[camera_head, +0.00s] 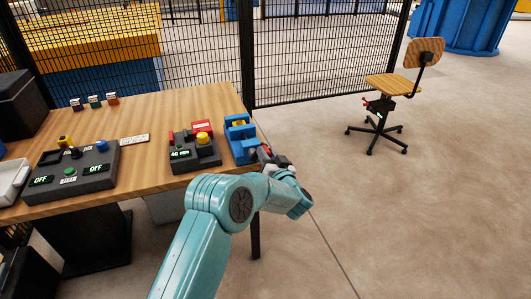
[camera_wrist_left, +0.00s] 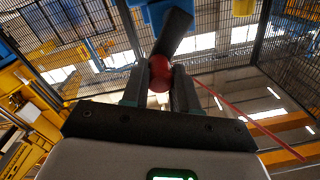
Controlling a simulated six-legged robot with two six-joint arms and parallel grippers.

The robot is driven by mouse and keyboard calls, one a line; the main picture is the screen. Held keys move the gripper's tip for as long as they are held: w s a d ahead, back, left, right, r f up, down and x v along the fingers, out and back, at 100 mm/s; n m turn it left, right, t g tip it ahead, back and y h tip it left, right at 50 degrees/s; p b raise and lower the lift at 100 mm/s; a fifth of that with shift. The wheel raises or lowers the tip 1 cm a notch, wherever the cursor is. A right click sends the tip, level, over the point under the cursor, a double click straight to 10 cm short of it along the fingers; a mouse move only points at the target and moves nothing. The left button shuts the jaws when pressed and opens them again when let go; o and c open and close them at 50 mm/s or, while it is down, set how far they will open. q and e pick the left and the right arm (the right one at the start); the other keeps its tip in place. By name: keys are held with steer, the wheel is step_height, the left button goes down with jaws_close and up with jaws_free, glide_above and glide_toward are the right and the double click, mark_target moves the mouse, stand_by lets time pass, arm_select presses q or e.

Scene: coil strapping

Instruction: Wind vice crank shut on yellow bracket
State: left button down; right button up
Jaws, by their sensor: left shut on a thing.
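The blue vice (camera_head: 238,146) stands at the right end of the wooden table (camera_head: 150,80). A small yellow piece, likely the yellow bracket (camera_head: 239,123), shows at its top; whether the jaws touch it is too small to tell. My left gripper (camera_head: 267,154) is at the vice's right front side. In the left wrist view, my left gripper (camera_wrist_left: 160,85) is shut on the red crank knob (camera_wrist_left: 159,72). The black crank arm (camera_wrist_left: 175,32) runs up from the knob towards the blue vice body (camera_wrist_left: 153,13). My right gripper is in neither view.
A dark box with a "40 mm" display (camera_head: 181,154) and yellow button stands just left of the vice. A control panel (camera_head: 75,168) reading OFF is farther left. Small coloured blocks (camera_head: 94,101) sit at the back. A wire fence (camera_head: 330,60) stands behind; a chair (camera_head: 395,85) is right.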

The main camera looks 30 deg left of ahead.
arm_select(q)
steer(key=shift+d+f, duration=0.15)
steer(key=shift+f, duration=0.05)
stand_by(0.4)
steer(key=c, duration=0.9)
jaws_free()
steer(key=shift+r, duration=0.1)
steer(key=v, duration=1.6)
steer(key=shift+s+b, duration=0.1)
steer(key=shift+b, duration=0.25)
steer(key=shift+o, duration=0.2)
steer(key=shift+d, duration=0.1)
